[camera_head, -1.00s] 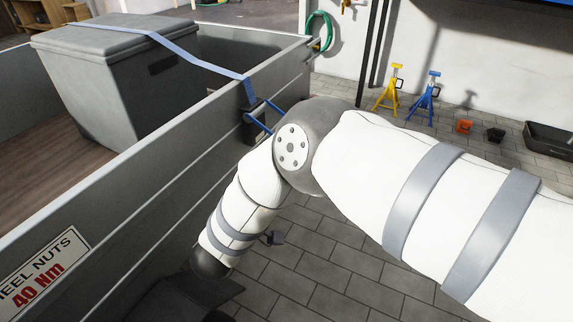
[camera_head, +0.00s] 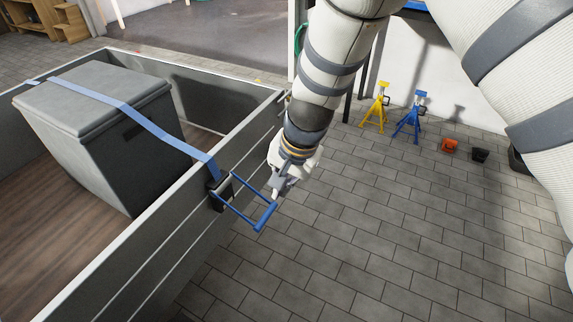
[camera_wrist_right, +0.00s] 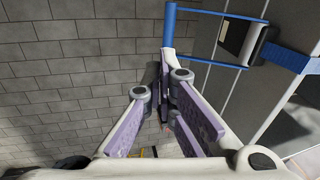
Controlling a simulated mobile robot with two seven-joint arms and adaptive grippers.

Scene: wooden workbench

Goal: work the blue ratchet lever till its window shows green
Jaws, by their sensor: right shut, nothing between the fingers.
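The blue ratchet lever (camera_head: 266,217) is a U-shaped frame standing out from the side wall of the trailer. It joins a black ratchet housing (camera_head: 217,195) at the end of the blue strap (camera_head: 158,128). My right gripper (camera_head: 279,188) is just right of the lever, shut and empty. In the right wrist view, its fingertips (camera_wrist_right: 166,66) overlap the near end of the lever's crossbar (camera_wrist_right: 171,28); I cannot tell whether they touch. The housing (camera_wrist_right: 262,46) shows there too, with a pale grey face; no green is visible on it. My left gripper is out of view.
A grey lidded box (camera_head: 95,115) sits in the trailer under the strap. The trailer's wall (camera_head: 150,255) is close on the left. Yellow (camera_head: 376,108) and blue (camera_head: 411,118) stands are at the back right. The paved floor between is clear.

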